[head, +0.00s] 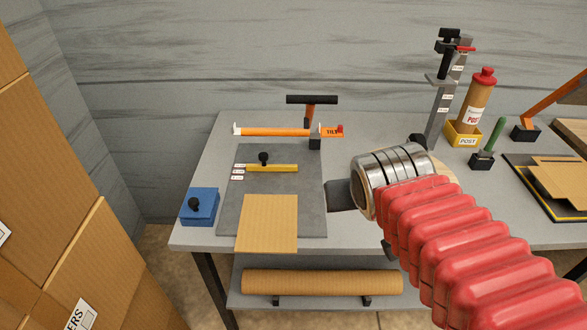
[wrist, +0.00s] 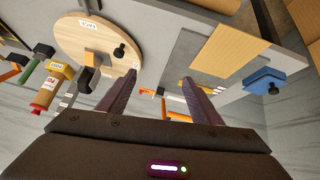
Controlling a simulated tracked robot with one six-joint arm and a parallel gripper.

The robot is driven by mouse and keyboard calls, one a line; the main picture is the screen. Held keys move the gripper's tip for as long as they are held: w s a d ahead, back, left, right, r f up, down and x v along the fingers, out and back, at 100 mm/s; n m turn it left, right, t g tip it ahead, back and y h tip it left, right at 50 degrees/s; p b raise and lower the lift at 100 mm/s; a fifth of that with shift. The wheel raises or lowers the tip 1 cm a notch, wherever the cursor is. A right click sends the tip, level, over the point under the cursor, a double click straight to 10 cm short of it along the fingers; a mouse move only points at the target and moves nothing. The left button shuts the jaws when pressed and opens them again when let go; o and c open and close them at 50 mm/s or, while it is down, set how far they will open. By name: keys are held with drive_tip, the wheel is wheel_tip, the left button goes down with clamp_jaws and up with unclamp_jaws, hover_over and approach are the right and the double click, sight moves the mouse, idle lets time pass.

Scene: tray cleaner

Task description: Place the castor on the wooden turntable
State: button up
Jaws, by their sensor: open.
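The round wooden turntable (wrist: 75,38) shows in the wrist view with a label and a black knob (wrist: 120,50). In the head view its pale edge (head: 441,164) shows behind my arm. What looks like the castor (wrist: 88,78), a black wheel with a tan and grey mount, appears at the turntable's far edge. The mount overlaps the disc in the picture; I cannot tell how it rests. A black part shows behind my wrist in the head view (head: 417,140). My gripper (wrist: 157,95) is open, with nothing between its fingers, beside the turntable.
A grey mat (head: 307,195) with a cardboard sheet (head: 268,222) and yellow bar (head: 285,168) lies left. A blue box (head: 199,206) stands at the front-left corner. A clamp stand (head: 440,100), red-capped bottle (head: 475,103) and green-handled tool (head: 495,135) stand at back right.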

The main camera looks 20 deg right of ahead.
drive_tip(key=s+a+f+n+g+y, duration=0.1)
drive_tip(key=s+a+n+y, duration=0.1)
drive_tip(key=s+a, duration=0.4)
drive_tip(key=shift+a+g+y, duration=0.3)
drive_tip(key=shift+a, duration=0.9)
drive_tip(key=shift+f, duration=0.1)
